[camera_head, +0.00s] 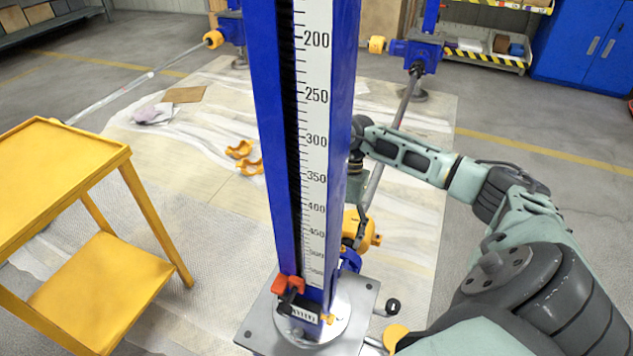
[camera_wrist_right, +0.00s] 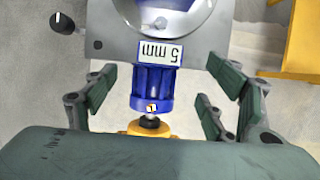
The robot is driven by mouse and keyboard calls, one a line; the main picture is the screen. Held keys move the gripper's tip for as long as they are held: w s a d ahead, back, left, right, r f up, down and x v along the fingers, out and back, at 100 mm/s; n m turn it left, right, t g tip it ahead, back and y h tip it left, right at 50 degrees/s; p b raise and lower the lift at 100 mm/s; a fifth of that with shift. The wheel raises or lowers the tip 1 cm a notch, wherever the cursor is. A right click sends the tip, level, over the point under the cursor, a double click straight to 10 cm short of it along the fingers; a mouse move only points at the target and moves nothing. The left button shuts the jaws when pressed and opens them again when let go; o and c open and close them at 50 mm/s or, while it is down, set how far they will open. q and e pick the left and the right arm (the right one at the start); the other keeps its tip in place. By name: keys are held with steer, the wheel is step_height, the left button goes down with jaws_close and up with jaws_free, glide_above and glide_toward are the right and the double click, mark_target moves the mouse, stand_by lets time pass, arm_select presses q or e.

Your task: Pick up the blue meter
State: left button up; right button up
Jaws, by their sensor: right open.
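A tall blue column (camera_head: 275,160) with a white numbered scale stands upright at the centre of the head view, taken as the blue meter. Its grey base plate (camera_head: 262,325) also shows in the right wrist view (camera_wrist_right: 110,42). A ribbed blue cylinder (camera_wrist_right: 152,90) with a yellow part (camera_wrist_right: 150,127) lies below a "5 mm" label on the plate. My right gripper (camera_wrist_right: 150,78) is open, its green fingers on either side of this cylinder with gaps left and right. In the head view the column partly hides this gripper. My left gripper is not in view.
A yellow shelf table (camera_head: 60,190) stands at the left. Two blue jacks (camera_head: 413,52) (camera_head: 232,28) with rods stand behind. A black knob (camera_head: 392,306) projects beside the plate.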

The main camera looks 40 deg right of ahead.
steer(key=x, duration=0.7)
steer(key=shift+s+a+b, duration=0.15)
steer(key=shift+b, duration=0.2)
steer(key=shift+f, duration=0.2)
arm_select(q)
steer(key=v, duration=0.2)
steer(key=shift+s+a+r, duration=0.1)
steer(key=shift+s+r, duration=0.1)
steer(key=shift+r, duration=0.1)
arm_select(e)
steer(key=c, duration=1.4)
